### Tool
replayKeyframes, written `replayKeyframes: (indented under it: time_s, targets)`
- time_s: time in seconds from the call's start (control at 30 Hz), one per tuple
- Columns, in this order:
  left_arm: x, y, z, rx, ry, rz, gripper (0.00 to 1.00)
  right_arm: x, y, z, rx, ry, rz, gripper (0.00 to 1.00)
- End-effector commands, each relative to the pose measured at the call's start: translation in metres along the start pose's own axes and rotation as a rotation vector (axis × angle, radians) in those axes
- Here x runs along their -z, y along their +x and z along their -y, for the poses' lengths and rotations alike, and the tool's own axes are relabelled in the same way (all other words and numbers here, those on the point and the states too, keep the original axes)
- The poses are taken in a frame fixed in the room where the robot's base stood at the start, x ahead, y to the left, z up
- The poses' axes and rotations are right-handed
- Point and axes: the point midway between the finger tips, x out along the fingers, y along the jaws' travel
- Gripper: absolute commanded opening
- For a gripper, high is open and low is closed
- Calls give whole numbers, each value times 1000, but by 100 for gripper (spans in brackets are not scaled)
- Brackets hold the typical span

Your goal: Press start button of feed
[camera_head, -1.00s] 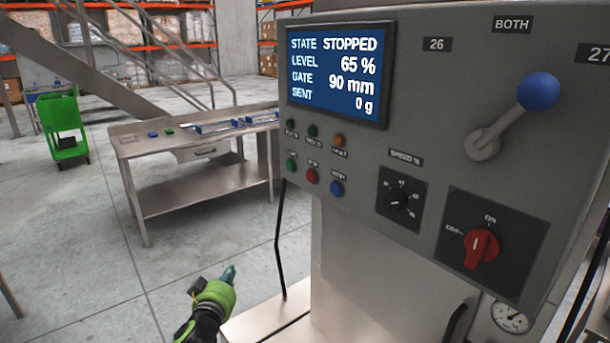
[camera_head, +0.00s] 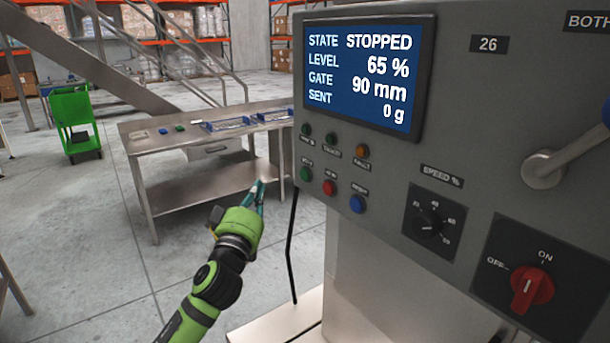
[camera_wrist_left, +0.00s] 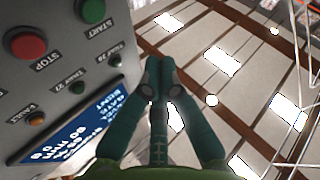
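The green start button (camera_head: 305,174) is at the left end of the lower button row on the grey control panel (camera_head: 470,120). It also shows at the top of the left wrist view (camera_wrist_left: 91,10), labelled START, beside the red stop button (camera_wrist_left: 28,44). My left gripper (camera_head: 261,183) is left of the panel, a little below button height and apart from the button. In the left wrist view its fingers (camera_wrist_left: 160,62) meet at the tips with nothing between them. My right gripper is not in view.
The panel screen (camera_head: 365,75) reads STATE STOPPED, LEVEL 65 %. A blue button (camera_head: 357,204), speed knob (camera_head: 429,223) and red switch (camera_head: 531,290) at ON sit to the right. A steel table (camera_head: 160,143) and green cart (camera_head: 74,122) stand behind.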

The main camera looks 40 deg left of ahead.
Motion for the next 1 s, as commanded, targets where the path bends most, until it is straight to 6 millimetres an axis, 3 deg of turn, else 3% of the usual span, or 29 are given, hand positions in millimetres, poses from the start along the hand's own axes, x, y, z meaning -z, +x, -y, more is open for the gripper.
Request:
replayKeyframes:
  time_s: [0.23,0.7,1.0]
  targets:
    - [-5,7,-4,1,0,0,0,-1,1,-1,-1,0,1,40]
    - [-38,49,-34,3,-2,0,0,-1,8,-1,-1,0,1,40]
    - [-45,61,-44,1,1,1,0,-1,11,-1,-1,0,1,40]
